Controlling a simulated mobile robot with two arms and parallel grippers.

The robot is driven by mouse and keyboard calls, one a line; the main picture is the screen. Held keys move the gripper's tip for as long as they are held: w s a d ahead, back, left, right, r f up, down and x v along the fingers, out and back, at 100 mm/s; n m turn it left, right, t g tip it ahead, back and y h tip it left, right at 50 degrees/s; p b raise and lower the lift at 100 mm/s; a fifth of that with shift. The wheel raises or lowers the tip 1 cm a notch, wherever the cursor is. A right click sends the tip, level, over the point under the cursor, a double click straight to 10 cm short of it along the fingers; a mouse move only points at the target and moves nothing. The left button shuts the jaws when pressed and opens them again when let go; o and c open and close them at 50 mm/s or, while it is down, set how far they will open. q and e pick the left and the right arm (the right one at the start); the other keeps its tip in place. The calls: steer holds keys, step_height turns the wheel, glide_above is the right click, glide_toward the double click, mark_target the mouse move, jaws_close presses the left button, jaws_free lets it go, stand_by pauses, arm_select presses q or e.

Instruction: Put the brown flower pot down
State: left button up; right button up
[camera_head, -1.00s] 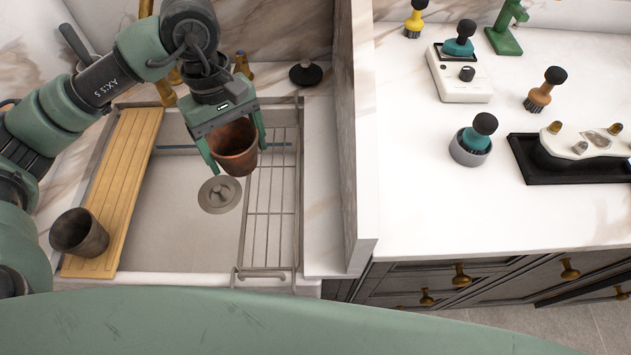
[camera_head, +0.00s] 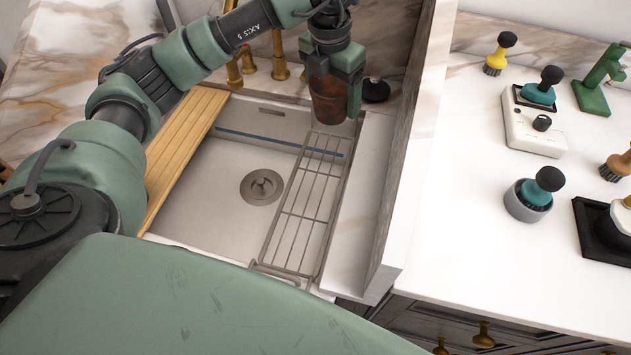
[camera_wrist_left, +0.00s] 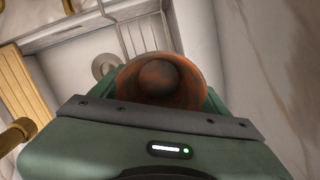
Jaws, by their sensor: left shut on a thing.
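The brown flower pot (camera_head: 328,100) is a reddish-brown, worn pot. My left gripper (camera_head: 333,84) is shut on it and holds it over the back right of the sink, near the far end of the wire rack (camera_head: 300,205). In the left wrist view the pot (camera_wrist_left: 160,82) sits between the green fingers, with a dark round area in its middle. The gap between the pot and what is under it cannot be told. My right gripper is not in view.
The sink (camera_head: 222,190) has a wooden board (camera_head: 182,150) along its left side. Brass taps (camera_head: 279,55) and a black stopper (camera_head: 375,90) stand behind it. A tall partition (camera_head: 405,150) rises on the right, with brushes and devices on the counter (camera_head: 450,190) beyond.

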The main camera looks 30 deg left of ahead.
arm_select(q)
steer(key=w+a+n+y, duration=0.15)
steer(key=w+n, duration=0.25)
steer(key=n, duration=0.7)
steer(key=n+g+b, duration=0.1)
steer(key=n+b, duration=0.1)
steer(key=n, duration=0.5)
glide_above(324, 147)
step_height(324, 147, down, 14)
steer(key=shift+d+f, duration=0.15)
steer(key=shift+f, duration=1)
steer(key=shift+d+f, duration=0.15)
steer(key=shift+f, duration=0.95)
